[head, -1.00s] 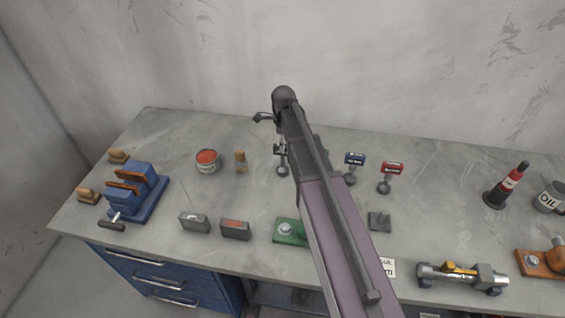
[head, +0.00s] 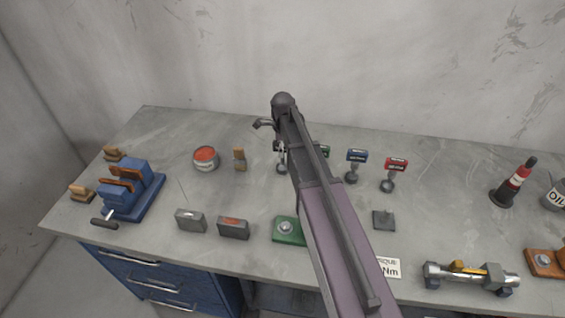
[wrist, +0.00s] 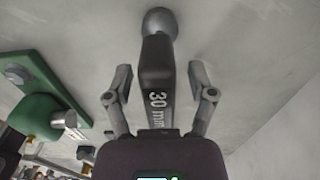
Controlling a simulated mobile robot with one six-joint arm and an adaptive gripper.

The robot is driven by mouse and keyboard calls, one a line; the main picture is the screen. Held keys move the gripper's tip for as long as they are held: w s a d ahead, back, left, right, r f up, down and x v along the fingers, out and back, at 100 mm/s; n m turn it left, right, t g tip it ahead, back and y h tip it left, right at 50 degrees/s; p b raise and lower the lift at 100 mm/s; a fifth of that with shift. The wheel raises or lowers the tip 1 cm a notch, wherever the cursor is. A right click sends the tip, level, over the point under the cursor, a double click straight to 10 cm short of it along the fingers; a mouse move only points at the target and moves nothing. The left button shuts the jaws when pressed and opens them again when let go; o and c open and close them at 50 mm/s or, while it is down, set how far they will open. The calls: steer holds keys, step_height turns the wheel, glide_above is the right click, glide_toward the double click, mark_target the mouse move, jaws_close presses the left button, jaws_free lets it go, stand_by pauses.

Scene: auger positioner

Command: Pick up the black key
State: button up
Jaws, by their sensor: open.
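The black key (wrist: 157,70) stands in the wrist view with its dark handle, marked "30 mm", toward me and its round grey end at the top. In the head view its grey lower end (head: 282,168) shows just left of my arm; the rest is mostly hidden. My gripper (wrist: 159,82) is open, with one finger on each side of the handle and a gap on both sides. In the head view my gripper (head: 270,136) is partly hidden by my wrist.
A blue key (head: 356,155) and a red key (head: 396,164) stand to the right, with a green one (head: 324,150) partly behind my arm. A wooden block (head: 239,160) and red-topped tin (head: 205,157) are left. A green fixture (head: 287,231) stands in front.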

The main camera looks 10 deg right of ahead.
steer(key=shift+f, duration=0.3)
stand_by(0.4)
jaws_close()
